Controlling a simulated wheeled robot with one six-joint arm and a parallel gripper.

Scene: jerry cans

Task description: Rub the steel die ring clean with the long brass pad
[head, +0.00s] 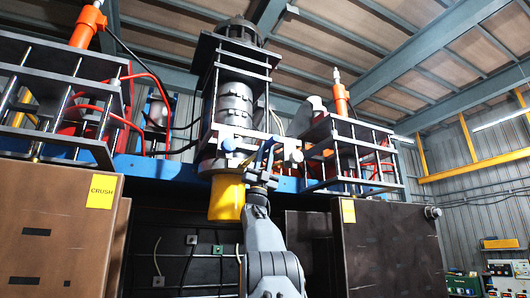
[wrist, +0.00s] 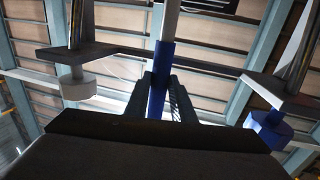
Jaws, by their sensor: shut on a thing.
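My gripper (head: 261,178) is raised in front of the central press unit in the head view, right of a yellow cylinder (head: 226,198). In the wrist view my gripper (wrist: 161,88) is shut on a blue handle (wrist: 158,100), with a paler grey shaft (wrist: 170,20) running on above it. The handle also seems to show as a blue bar in the head view (head: 268,152). No brass pad face can be made out. I cannot pick out the steel die ring for certain among the steel parts at the base of the central unit, nor tell whether the tool touches it.
Steel-framed units stand left (head: 60,95) and right (head: 352,150) of the central press unit (head: 234,105). Below them are brown cabinets (head: 45,235) and (head: 387,250). A blue beam (head: 165,172) crosses behind. In the wrist view, metal plates (wrist: 85,52) flank the tool on both sides.

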